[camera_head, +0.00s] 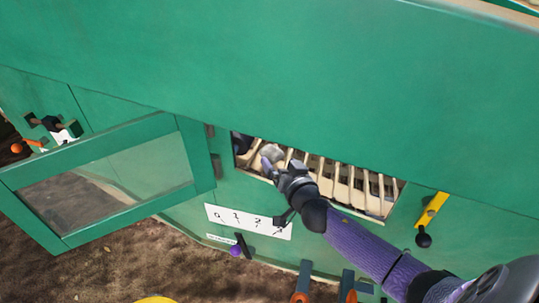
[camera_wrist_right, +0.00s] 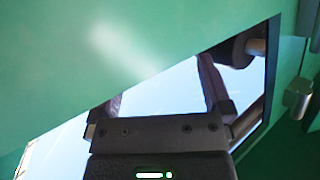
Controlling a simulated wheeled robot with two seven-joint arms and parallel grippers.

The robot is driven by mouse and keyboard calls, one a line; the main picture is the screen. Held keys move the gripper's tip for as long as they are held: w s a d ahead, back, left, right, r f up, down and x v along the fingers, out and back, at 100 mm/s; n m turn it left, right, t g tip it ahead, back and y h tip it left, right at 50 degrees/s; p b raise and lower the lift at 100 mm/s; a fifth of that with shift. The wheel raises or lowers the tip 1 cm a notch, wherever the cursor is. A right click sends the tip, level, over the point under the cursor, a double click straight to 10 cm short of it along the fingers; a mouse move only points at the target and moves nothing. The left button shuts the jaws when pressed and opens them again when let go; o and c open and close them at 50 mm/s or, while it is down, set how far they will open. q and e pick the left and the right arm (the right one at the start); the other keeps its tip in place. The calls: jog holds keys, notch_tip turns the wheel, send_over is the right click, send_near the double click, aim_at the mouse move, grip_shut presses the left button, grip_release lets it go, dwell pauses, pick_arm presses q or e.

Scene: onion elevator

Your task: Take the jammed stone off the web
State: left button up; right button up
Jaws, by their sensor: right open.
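The pale grey stone (camera_head: 271,151) sits at the left end of the slatted web (camera_head: 343,183), inside the opening in the green machine. My right gripper (camera_head: 277,166) is open at this opening, its fingers close to the stone. The head view does not settle whether they touch it. In the right wrist view the two dark fingers (camera_wrist_right: 160,88) stand apart, partly behind a green panel, and I cannot make out the stone there. My left gripper is not in view.
A green-framed window door (camera_head: 96,151) stands swung open left of the opening. Below are a white marked plate (camera_head: 248,221) and a purple-knobbed lever (camera_head: 236,248). A yellow latch (camera_head: 431,209) is at the right. The opening's edges closely surround my right gripper.

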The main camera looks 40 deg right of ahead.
aim_at(276, 158)
jog(key=x, duration=0.1)
jog(key=b+x, duration=0.1)
jog(key=x, duration=0.1)
jog(key=shift+w+f, duration=0.2)
jog(key=shift+f, duration=0.2)
jog(key=shift+w+d, duration=0.15)
jog(key=shift+w, duration=0.2)
jog(key=shift+r, duration=0.15)
jog(key=c, duration=1.3)
jog(key=shift+o, duration=0.2)
